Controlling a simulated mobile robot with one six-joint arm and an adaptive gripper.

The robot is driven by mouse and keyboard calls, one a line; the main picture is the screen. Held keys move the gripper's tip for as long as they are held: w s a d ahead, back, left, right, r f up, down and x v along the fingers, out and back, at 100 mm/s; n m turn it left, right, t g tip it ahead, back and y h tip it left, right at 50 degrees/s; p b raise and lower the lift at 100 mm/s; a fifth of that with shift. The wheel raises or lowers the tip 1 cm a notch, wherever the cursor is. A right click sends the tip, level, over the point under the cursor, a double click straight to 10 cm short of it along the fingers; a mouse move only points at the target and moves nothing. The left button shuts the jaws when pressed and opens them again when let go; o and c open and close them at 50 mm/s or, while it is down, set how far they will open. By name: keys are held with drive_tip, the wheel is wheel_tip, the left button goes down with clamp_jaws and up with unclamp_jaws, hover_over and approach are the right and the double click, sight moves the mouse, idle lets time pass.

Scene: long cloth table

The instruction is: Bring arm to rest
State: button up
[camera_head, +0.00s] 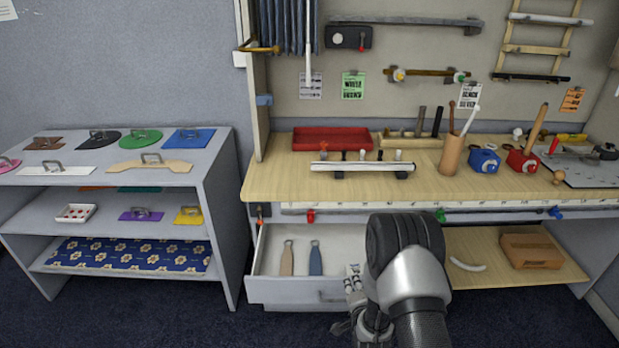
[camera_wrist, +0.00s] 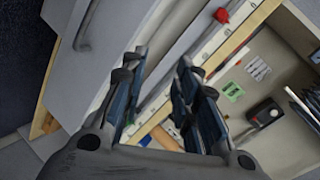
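My gripper (camera_head: 357,302) shows in the head view in front of the open drawer's right part, partly hidden by my own arm. In the wrist view its two dark fingers (camera_wrist: 160,72) stand apart with nothing between them, so it is open and empty. The pulled-out drawer (camera_head: 275,290) under the workbench holds a tan-handled and a blue-handled tool, lying side by side. The drawer's grey front (camera_wrist: 85,75) and its handle show beside the fingers in the wrist view. I cannot tell the exact gap between gripper and drawer.
The wooden workbench top (camera_head: 270,183) carries a red tray (camera_head: 332,139), a brush holder (camera_head: 452,155), and blue and red boxes. A grey shelf unit (camera_head: 226,215) stands at the left. A low shelf at right holds a cardboard box (camera_head: 530,251). Dark carpet (camera_head: 190,325) lies clear in front.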

drive_tip(key=s+r+n+g, duration=0.2)
drive_tip(key=s+r+n, duration=0.15)
drive_tip(key=r, duration=0.95)
drive_tip(key=s+r+n+g, duration=0.2)
drive_tip(key=s+r+n, duration=0.15)
drive_tip(key=r, duration=0.85)
drive_tip(key=s+r+n+g, duration=0.1)
drive_tip(key=s+r+n, duration=0.1)
drive_tip(key=s, duration=0.8)
drive_tip(key=s+r+n+g, duration=0.1)
drive_tip(key=s+r, duration=0.3)
drive_tip(key=s, duration=0.6)
drive_tip(key=s+r+n+g, duration=0.2)
drive_tip(key=s+r+n, duration=0.1)
drive_tip(key=s, duration=0.7)
drive_tip(key=shift+s+d+r, duration=0.25)
drive_tip(key=shift+s+r, duration=0.15)
drive_tip(key=shift+r, duration=0.1)
